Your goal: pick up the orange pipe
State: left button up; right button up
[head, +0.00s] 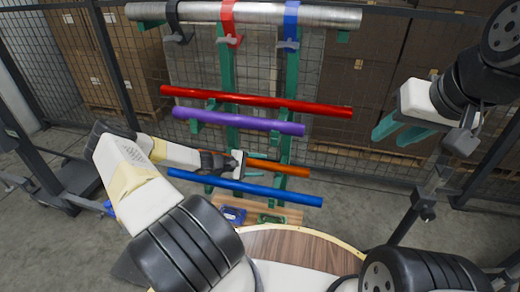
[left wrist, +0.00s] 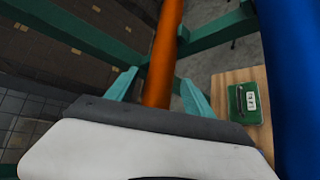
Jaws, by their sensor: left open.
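The orange pipe (head: 283,169) rests on the green rack, between the purple pipe above and the blue pipe (head: 245,188) below. My left gripper (head: 236,164) is at the orange pipe's left part, which the hand and arm hide in the head view. In the left wrist view the orange pipe (left wrist: 163,55) runs between the two teal fingers of the left gripper (left wrist: 159,77), which stand apart on either side of it. I cannot tell whether either finger touches it. My right gripper (head: 390,137) is open and empty, right of the rack.
Red (head: 255,101) and purple (head: 240,121) pipes lie above the orange one. A thick grey pipe (head: 270,13) lies on top. The blue pipe (left wrist: 292,60) is close by on the wrist view's right. A green device (left wrist: 248,103) sits on a wooden board (left wrist: 232,78).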

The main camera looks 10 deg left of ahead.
pick_arm(q)
grip_shut()
jog(key=shift+r, duration=0.2)
dwell(0.3)
